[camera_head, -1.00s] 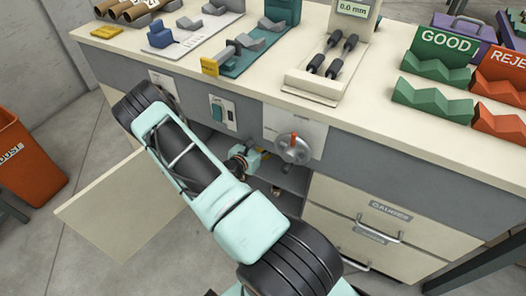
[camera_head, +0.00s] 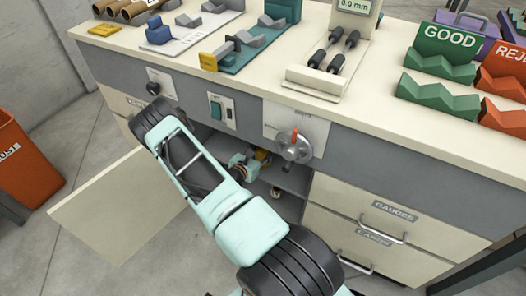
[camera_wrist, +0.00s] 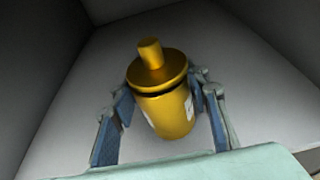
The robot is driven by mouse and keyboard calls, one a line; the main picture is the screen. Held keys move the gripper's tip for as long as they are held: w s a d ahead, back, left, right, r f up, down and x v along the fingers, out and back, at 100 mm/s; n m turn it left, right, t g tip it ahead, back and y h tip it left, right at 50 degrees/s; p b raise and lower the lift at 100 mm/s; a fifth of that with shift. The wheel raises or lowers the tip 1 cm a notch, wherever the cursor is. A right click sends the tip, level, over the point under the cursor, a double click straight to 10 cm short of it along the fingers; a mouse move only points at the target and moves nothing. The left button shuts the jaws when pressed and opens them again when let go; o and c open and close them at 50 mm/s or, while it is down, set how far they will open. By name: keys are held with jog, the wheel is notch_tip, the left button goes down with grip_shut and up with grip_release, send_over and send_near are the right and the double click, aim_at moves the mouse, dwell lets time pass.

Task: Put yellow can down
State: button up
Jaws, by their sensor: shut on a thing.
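The yellow can (camera_wrist: 168,110) shows in the wrist view, with a round cap and a short knob on top. It is between the two blue-padded fingers of my gripper (camera_wrist: 160,112), which is shut on it. The can leans a little in the picture. In the head view, a yellow bit of the can (camera_head: 262,155) shows beside my wrist, inside the open cupboard (camera_head: 290,178) under the bench.
The cupboard door (camera_head: 115,205) stands open at the left. A red-handled valve (camera_head: 295,146) and a green switch (camera_head: 216,110) are on the bench front. Drawers (camera_head: 375,225) are at the right of the cupboard. Grey walls (camera_wrist: 40,60) enclose the can's space.

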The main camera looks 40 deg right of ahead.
jog(key=o, duration=1.3)
jog(key=shift+a+r, duration=0.1)
jog(key=shift+r, duration=0.05)
jog(key=p+v, duration=0.2)
jog(key=v, duration=1)
jog(key=shift+w, duration=0.1)
